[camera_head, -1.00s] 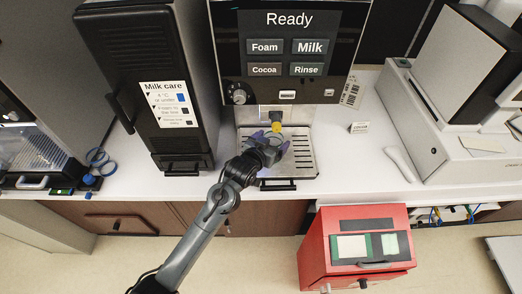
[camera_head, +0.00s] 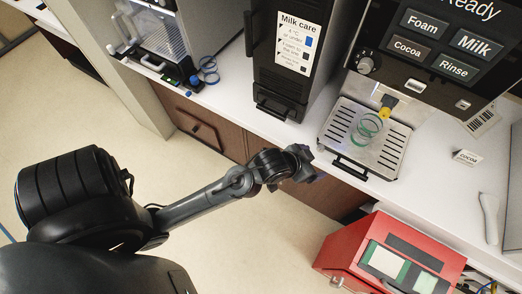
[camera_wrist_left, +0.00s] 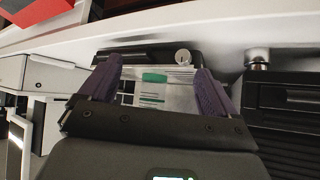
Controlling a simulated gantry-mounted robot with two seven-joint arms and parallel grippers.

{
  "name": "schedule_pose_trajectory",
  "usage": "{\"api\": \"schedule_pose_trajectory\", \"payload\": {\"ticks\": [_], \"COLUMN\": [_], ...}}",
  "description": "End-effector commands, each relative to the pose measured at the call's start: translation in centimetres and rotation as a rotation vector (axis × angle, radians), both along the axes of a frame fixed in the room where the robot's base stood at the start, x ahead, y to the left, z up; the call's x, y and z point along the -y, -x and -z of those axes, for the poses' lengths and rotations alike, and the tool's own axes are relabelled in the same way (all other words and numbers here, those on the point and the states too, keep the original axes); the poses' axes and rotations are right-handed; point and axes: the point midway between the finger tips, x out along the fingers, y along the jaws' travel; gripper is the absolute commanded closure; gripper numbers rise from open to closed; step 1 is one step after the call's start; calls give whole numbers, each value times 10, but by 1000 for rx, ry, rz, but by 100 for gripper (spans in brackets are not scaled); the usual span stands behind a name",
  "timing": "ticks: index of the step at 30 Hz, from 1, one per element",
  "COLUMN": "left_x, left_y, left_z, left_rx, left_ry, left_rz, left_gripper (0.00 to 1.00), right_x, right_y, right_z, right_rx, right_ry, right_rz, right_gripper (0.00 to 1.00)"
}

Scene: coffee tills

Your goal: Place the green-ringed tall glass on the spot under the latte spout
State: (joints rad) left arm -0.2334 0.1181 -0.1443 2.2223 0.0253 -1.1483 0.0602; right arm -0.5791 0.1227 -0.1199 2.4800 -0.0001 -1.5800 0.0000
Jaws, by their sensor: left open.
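The green-ringed glass (camera_head: 367,128) stands on the slotted metal drip tray (camera_head: 338,126) of the coffee machine, close to the yellow-tipped spout (camera_head: 385,108). It is clear, so mostly its green rings show; I cannot tell whether it is exactly centred below the spout. My left gripper (camera_head: 303,163) is in front of the tray's left front corner, apart from the glass. In the left wrist view its two purple fingers (camera_wrist_left: 155,85) are spread wide, with a pale panel and a green patch seen between them. My right gripper is not in view.
The milk cooler (camera_head: 286,60) stands left of the coffee machine. A red box (camera_head: 385,262) is below the counter front at right. A small cocoa sign (camera_head: 467,157) and a white handle-shaped object (camera_head: 490,215) lie on the counter at right.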

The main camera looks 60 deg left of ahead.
Motion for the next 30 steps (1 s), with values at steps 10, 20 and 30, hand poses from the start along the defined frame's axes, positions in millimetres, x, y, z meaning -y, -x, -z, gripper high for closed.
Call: {"api": "schedule_pose_trajectory", "payload": {"ticks": [10, 20, 30], "left_x": [-11, -13, -13], "left_y": [166, 184, 184], "left_z": [44, 45, 26], "left_rx": [-462, -515, -514], "left_ry": [-70, -78, -78], "left_rz": [40, 46, 45], "left_gripper": [9, 9, 9], "right_x": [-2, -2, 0], "right_y": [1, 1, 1], "right_z": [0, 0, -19], "right_rx": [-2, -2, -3], "right_ry": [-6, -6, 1], "right_rz": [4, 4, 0], "right_gripper": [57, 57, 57]}}
